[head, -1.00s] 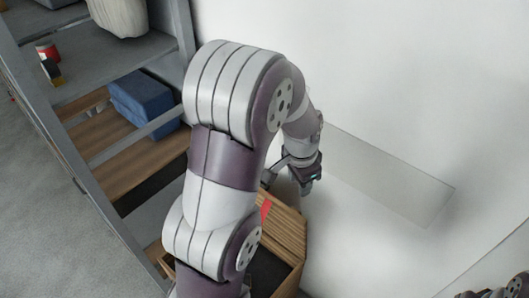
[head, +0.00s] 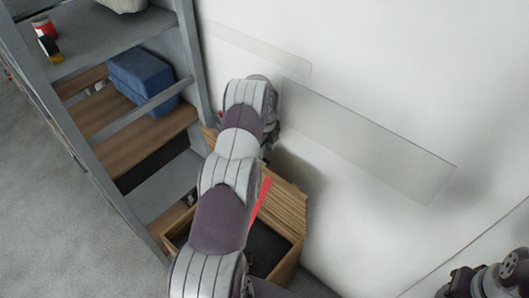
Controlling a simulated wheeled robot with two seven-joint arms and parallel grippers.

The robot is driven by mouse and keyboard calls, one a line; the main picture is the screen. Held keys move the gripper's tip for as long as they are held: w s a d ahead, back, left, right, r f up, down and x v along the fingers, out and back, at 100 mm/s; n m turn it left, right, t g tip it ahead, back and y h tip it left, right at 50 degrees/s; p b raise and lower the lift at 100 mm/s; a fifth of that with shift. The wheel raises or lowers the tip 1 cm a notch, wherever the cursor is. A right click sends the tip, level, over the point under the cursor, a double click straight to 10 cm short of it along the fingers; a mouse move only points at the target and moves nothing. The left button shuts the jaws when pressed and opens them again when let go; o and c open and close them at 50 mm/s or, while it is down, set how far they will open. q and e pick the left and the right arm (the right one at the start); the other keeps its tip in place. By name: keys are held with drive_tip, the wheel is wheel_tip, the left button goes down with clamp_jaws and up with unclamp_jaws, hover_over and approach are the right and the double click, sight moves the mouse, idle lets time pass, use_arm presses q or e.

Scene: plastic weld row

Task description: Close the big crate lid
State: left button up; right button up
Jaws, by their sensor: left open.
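The big wooden crate (head: 287,268) stands against the white wall at the bottom centre, with a dark inside. Its slatted lid (head: 285,212) is up, raised at the back of the crate near the wall. A red strip (head: 261,198) shows along the lid beside my arm. My left arm reaches over the crate and covers its left part and much of the lid. My left gripper (head: 266,152) is mostly hidden behind the arm's far end, above and behind the lid, and appears open and empty. I cannot tell whether it touches the lid.
A grey metal shelf (head: 187,60) stands at the left, close to the crate. It holds a blue box (head: 142,80), a red can (head: 42,27) and a pale sack (head: 122,4). Clear panels (head: 365,140) are on the wall. My right arm shows at the bottom right.

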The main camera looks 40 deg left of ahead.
use_arm(q)
drive_tip(key=shift+s+f+p, duration=0.1)
drive_tip(key=shift+f+p, duration=0.2)
drive_tip(key=shift+f, duration=1.4)
clamp_jaws()
